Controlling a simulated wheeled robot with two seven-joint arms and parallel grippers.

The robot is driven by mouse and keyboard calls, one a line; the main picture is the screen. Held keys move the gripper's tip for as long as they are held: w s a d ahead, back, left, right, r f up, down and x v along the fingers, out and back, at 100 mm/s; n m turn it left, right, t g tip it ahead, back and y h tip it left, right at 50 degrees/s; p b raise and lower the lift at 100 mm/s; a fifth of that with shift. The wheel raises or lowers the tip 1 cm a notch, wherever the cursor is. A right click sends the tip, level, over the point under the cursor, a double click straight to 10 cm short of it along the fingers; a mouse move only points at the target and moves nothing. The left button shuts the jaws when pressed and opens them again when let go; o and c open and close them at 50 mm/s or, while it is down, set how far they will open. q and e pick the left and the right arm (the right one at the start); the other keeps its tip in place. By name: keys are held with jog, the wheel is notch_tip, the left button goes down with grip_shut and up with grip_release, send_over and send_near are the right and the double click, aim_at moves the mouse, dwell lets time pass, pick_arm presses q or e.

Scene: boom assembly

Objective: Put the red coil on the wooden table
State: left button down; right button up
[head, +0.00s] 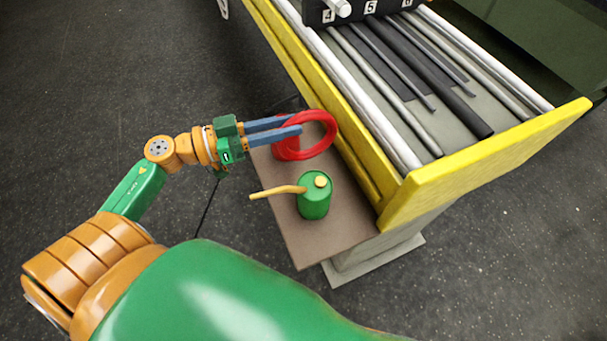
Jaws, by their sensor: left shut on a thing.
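The red coil (331,137) is a ring that shows in the head view above or at the far part of a small brown table (301,240). My left gripper (299,126) reaches in from the left with its two blue-grey fingers shut on the left side of the coil. The coil is tilted. I cannot tell whether its lower edge touches the table top. My right gripper is not in view.
A green oil can (314,199) with a yellow spout stands on the small table, near the coil. A yellow-framed bed (485,160) with metal rods runs along the table's right side. Dark floor lies open to the left.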

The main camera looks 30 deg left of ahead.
pick_arm(q)
jog(key=f+b, duration=0.1)
jog(key=f, duration=0.5)
jog(key=f+b, duration=0.1)
jog(key=f, duration=0.2)
jog(key=shift+s+d+b, duration=0.15)
jog(key=shift+d+b, duration=0.1)
jog(key=shift+b, duration=0.05)
jog(key=shift+r, duration=0.1)
jog(key=c, duration=0.7)
grip_release()
